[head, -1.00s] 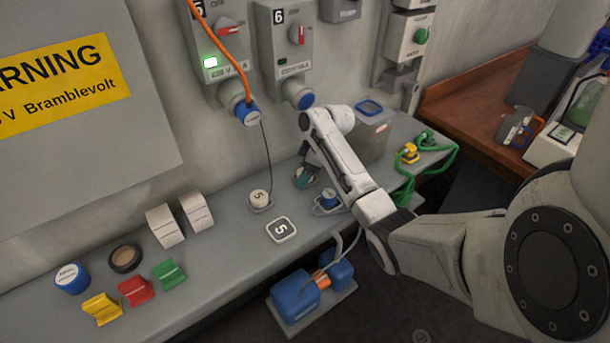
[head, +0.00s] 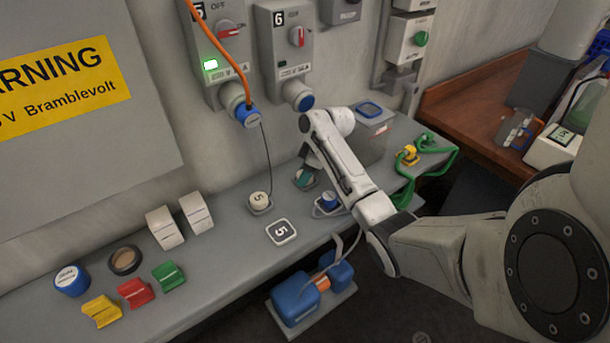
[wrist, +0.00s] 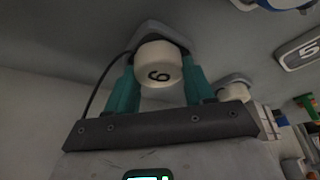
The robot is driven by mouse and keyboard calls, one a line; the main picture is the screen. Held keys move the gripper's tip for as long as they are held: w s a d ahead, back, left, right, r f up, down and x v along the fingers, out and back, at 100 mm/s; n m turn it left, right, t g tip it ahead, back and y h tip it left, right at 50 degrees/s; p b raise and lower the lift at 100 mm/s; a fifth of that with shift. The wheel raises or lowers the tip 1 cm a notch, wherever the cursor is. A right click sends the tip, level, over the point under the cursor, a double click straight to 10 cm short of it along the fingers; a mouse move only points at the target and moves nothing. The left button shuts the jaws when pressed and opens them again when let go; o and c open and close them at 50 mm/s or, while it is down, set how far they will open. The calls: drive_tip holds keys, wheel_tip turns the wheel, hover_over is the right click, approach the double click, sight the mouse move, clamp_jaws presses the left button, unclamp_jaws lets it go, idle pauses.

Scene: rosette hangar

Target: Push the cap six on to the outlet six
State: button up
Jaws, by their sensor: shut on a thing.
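The cap six (wrist: 159,73) is a cream cap marked 6, seen in the wrist view between the two teal fingers of my gripper (wrist: 161,92). The fingers are shut on it. It still sits at a grey holder (wrist: 160,32) on the bench, and a dark cord runs beside it. In the head view my gripper (head: 305,178) is low over the bench top, and my arm hides most of the cap. The outlet six (head: 298,95) is on the wall under the grey box marked 6, with a blue-rimmed front facing down.
A cream cap marked 5 (head: 259,201) stands left of my gripper, with a 5 label plate (head: 283,231) in front. An orange cable (head: 232,62) runs to outlet five (head: 245,112). A blue-topped grey box (head: 375,130) and green cable (head: 440,155) are at right.

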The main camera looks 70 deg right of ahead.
drive_tip(key=shift+r, duration=0.1)
drive_tip(key=shift+r, duration=0.25)
wheel_tip(320, 180, up, 2)
drive_tip(key=shift+b, duration=0.5)
drive_tip(key=s+a+r+p, duration=0.6)
drive_tip(key=s+a+r, duration=0.4)
drive_tip(key=shift+r+p, duration=0.15)
drive_tip(key=shift+p, duration=0.15)
